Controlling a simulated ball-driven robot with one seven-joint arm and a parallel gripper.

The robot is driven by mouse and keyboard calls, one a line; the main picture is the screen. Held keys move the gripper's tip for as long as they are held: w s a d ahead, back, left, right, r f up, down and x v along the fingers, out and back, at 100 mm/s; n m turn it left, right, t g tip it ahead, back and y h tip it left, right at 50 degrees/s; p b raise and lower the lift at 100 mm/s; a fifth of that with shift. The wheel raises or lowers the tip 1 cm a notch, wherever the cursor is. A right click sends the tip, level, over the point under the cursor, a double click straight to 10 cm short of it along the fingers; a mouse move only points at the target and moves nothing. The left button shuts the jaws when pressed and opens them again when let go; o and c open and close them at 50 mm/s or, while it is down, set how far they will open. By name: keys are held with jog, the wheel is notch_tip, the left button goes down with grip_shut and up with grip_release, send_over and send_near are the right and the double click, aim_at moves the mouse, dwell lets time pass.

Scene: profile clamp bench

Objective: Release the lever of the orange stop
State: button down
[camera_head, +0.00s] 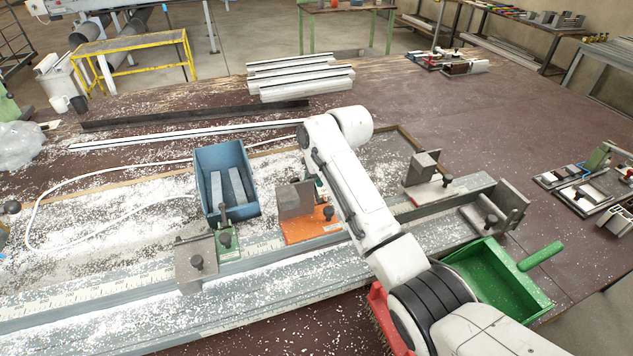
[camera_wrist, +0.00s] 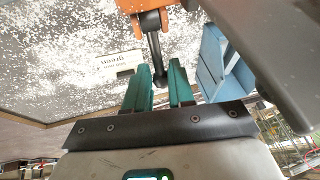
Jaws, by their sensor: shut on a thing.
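The orange stop (camera_head: 310,228) sits on the rail in the middle of the bench, with a grey upright plate on it. It shows at the top of the wrist view (camera_wrist: 150,22). Its black lever (camera_wrist: 154,52) points from the orange body toward my gripper. My gripper (camera_wrist: 161,85) has teal fingers, one on each side of the lever's end, and is shut on it. In the head view my white arm hides most of my gripper and the lever.
A blue bin (camera_head: 203,161) with grey bars stands behind the rail, left of the orange stop. A green stop (camera_head: 228,238) is to the left on the rail. A green dustpan (camera_head: 497,284) lies at the right. White chips cover much of the bench.

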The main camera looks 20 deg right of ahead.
jog(key=c, duration=1)
grip_release()
jog(key=shift+o, duration=0.2)
jog(key=b+v, duration=0.1)
jog(key=v, duration=0.9)
jog(key=shift+r, duration=0.35)
jog(key=shift+s, duration=0.15)
